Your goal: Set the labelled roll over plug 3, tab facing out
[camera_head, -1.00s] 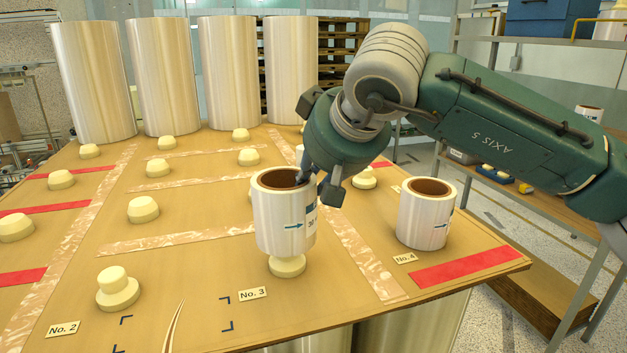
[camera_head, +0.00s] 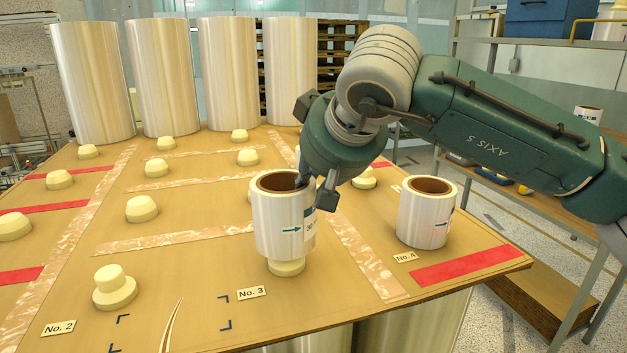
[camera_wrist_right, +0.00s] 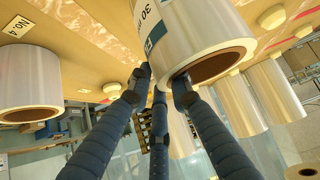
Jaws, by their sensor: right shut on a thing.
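The labelled roll (camera_head: 274,215) is white with a brown core, a blue arrow and a blue-edged label at its right front. It stands about upright over plug 3 (camera_head: 286,268), behind the No. 3 card (camera_head: 251,293). The plug's lower part shows below the roll; its top is hidden. My right gripper (camera_head: 312,188) is shut on the roll's upper wall at the right rim, one finger at the core opening. The wrist view also shows the roll (camera_wrist_right: 196,38) at the fingertips (camera_wrist_right: 157,88). I cannot make out a tab. My left gripper is not in view.
Another roll (camera_head: 424,220) stands close right, by the No. 4 card (camera_head: 405,257). The bare plug (camera_head: 114,289) by No. 2 is at front left. Several tall rolls (camera_head: 230,75) line the back of the board. The board's front edge is near.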

